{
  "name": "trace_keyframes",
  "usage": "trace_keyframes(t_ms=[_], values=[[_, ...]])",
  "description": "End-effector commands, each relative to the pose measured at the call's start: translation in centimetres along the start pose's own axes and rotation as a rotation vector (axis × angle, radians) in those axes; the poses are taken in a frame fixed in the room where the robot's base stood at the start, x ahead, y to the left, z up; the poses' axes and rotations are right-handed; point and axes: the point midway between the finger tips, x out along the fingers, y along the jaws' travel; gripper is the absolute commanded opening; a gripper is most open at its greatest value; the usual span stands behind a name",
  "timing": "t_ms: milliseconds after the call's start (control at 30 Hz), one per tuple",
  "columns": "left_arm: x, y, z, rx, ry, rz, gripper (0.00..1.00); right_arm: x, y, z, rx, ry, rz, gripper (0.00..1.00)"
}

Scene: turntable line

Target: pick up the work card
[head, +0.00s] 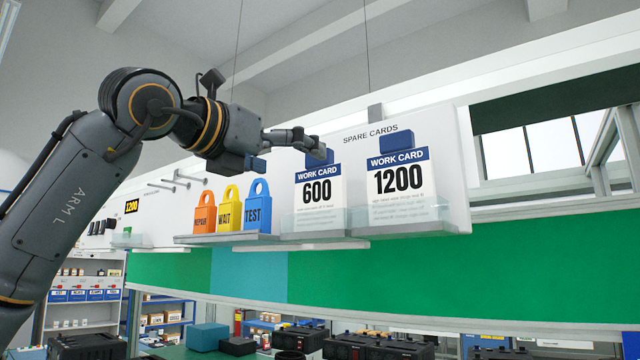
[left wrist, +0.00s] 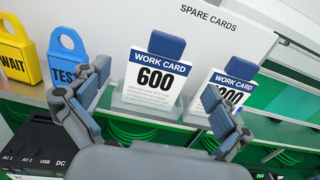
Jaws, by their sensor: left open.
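Two white work cards with blue headers stand in clear holders under "SPARE CARDS". The 600 work card (head: 317,205) is on the left, with a blue grip block (head: 320,158) on top; it also shows in the left wrist view (left wrist: 156,82). The 1200 work card (head: 398,185) is to its right, partly hidden behind a finger in the left wrist view (left wrist: 232,82). My left gripper (head: 287,148) is open and empty, just in front of the 600 card's top left. In the left wrist view its fingers (left wrist: 155,84) spread either side of the 600 card. My right gripper is out of view.
Orange REPAIR (head: 204,214), yellow WAIT (head: 229,210) and blue TEST (head: 258,208) tags stand on a small shelf (head: 235,238) left of the cards. Bare pegs (head: 175,182) stick out further left. A green panel (head: 450,265) runs below.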

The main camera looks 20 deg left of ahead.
Motion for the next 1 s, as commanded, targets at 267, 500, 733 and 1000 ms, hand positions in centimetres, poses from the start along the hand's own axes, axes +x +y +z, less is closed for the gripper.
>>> trace_keyframes(t_ms=[267,500,733,1000], values=[[2.6,-0.1,0.1,0.000,0.000,-0.001,1.00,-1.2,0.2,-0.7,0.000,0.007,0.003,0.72],[6.0,-0.3,0.2,0.000,0.003,-0.002,1.00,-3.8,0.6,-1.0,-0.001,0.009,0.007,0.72],[7.5,-0.3,-0.1,0.000,0.000,-0.002,1.00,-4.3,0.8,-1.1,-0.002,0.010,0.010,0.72],[7.5,-0.3,-0.2,0.000,-0.001,-0.002,0.80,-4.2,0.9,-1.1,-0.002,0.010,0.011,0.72]])
